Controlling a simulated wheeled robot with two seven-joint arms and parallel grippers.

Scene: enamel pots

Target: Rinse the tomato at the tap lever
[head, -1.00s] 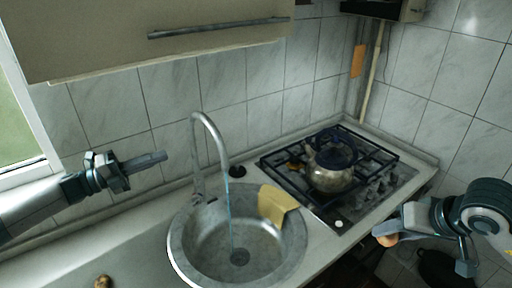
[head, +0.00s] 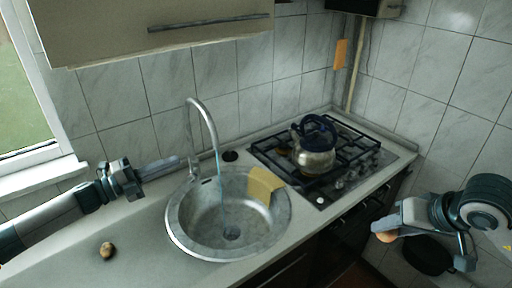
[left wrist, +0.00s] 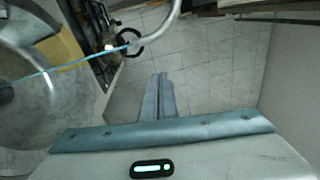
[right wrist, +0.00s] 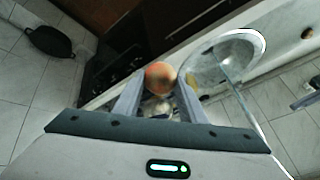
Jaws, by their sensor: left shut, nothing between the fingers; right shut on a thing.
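The tomato (head: 386,237) is a small orange-red ball held at the far right, out in front of the stove, well away from the sink. In the right wrist view the tomato (right wrist: 160,74) sits between the fingertips of my right gripper (head: 379,228), which is shut on it. The metal tap (head: 211,128) arches over the round sink (head: 181,236), and a thin blue stream (head: 219,175) falls into the bowl. My left gripper (head: 176,162) is shut and empty, its fingertips close beside the tap's base. I cannot tell whether they touch the lever.
A yellow cloth (head: 264,186) hangs over the sink's right rim. A kettle (head: 314,153) stands on the gas stove (head: 354,140). A small brown round thing (head: 107,249) lies on the counter at left. A dark pan (head: 428,254) is low at right. A cupboard (head: 150,50) hangs above.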

